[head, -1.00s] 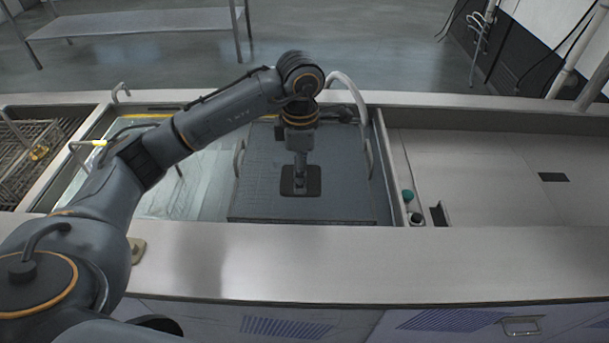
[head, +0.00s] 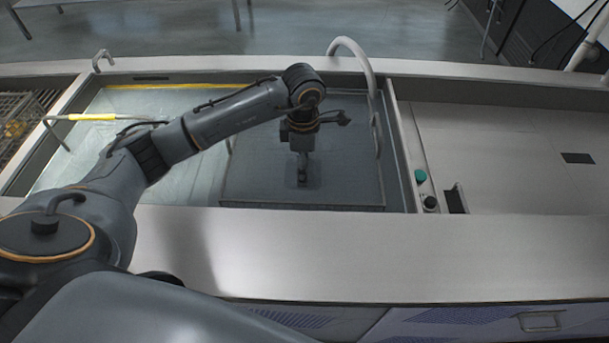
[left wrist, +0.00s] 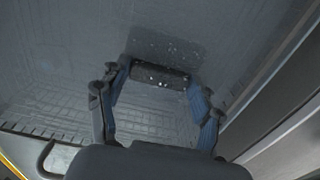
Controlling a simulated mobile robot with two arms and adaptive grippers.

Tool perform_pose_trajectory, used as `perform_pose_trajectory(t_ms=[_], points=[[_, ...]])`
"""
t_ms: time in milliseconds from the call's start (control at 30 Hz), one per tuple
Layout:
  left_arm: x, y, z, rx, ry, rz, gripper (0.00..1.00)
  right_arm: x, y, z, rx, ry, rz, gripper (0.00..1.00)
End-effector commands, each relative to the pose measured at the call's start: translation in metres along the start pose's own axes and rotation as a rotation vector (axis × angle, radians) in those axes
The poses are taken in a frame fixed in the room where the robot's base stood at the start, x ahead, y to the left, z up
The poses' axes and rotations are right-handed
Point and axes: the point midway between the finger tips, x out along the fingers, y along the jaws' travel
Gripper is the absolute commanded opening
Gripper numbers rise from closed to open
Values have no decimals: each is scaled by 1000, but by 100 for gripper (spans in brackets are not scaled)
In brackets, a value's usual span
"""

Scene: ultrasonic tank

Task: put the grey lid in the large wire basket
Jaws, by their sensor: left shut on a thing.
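My left gripper (head: 302,178) points straight down over the grey mesh floor of the large wire basket (head: 245,190), inside the tank. It is shut on a dark block-like piece, which I take to be part of the grey lid (left wrist: 160,75); this sits between the two fingertips in the left wrist view. The rest of the lid is hard to tell from the dark patch around the fingers. I cannot tell whether it touches the basket floor. The basket's mesh (left wrist: 50,85) also fills much of the left wrist view. My right gripper is not in view.
A pale curved hose or handle (head: 372,70) rises at the basket's right. A yellow-gripped wire handle (head: 92,117) stands at the tank's left. A teal knob (head: 420,176) and a black knob (head: 430,202) sit right of the tank. The right worktop (head: 490,140) is mostly clear.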

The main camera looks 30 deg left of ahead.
Motion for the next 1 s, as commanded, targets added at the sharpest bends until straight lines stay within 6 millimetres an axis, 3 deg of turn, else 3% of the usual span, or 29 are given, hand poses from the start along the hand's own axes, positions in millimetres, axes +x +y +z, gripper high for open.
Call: perform_pose_trajectory(t_ms=[300,467,700,1000], points=[[54,-1,0,0,1,-3,22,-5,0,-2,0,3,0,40],[65,0,0,0,-1,-1,22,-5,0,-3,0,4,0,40],[96,-1,0,-1,0,-2,22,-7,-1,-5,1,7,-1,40],[100,0,0,1,-1,1,22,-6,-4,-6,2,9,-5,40]])
